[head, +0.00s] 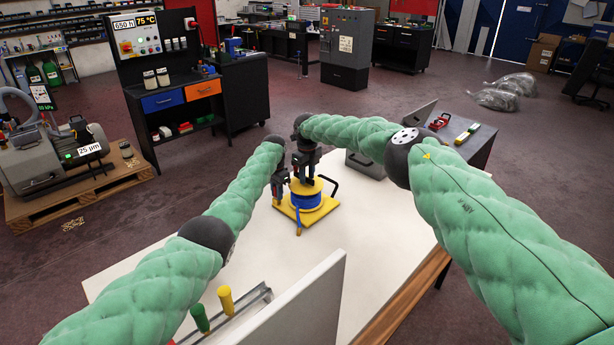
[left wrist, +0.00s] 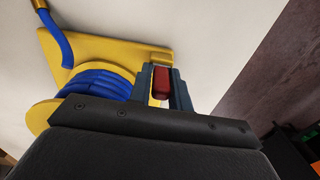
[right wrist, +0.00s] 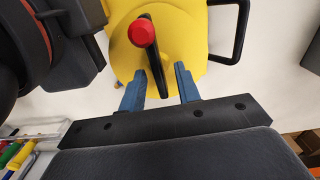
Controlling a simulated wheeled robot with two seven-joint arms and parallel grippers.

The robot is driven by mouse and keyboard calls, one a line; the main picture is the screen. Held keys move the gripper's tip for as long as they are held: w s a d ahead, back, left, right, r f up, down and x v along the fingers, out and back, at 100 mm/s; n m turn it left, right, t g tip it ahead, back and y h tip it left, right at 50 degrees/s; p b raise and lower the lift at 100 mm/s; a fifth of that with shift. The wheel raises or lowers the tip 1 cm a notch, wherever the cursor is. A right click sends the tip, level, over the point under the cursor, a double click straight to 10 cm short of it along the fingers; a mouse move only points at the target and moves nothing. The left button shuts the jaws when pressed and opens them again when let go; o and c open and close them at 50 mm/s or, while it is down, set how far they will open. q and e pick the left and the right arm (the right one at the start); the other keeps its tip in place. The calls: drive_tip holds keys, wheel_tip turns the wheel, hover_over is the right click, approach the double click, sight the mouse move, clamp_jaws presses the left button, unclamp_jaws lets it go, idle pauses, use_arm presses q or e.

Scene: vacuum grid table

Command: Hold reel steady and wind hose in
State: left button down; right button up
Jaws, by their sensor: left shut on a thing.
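The yellow reel (head: 306,186) stands upright on its yellow base plate (head: 324,211), with blue hose (head: 306,200) wound on it. A short length of hose with a brass-coloured end (head: 298,231) hangs over the plate's front. My left gripper (head: 279,197) is at the reel's left side, shut on a red grip (left wrist: 162,84) beside the drum. A black crank with a red knob (right wrist: 142,33) lies on top of the reel. My right gripper (right wrist: 171,78) is over the reel, open, its fingers apart near the crank arm; the knob is outside them.
A black handle (right wrist: 241,32) sticks out from the reel. The white tabletop (head: 385,225) is clear around the plate. A grey box (head: 366,165) stands behind. A tray with yellow and green handles (head: 226,300) and a white panel (head: 300,310) are at the front.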

drive_tip(key=shift+f, duration=0.1)
clamp_jaws()
drive_tip(key=shift+m, duration=0.3)
drive_tip(key=m, duration=0.3)
drive_tip(key=shift+m, duration=0.4)
drive_tip(key=m, duration=0.4)
drive_tip(key=shift+s+a+m, duration=0.1)
drive_tip(key=shift+a+m, duration=0.05)
drive_tip(key=shift+m, duration=0.15)
drive_tip(key=m, duration=0.4)
drive_tip(key=shift+a, duration=0.1)
drive_tip(key=shift+a+m, duration=0.1)
drive_tip(key=shift+m, duration=2.4)
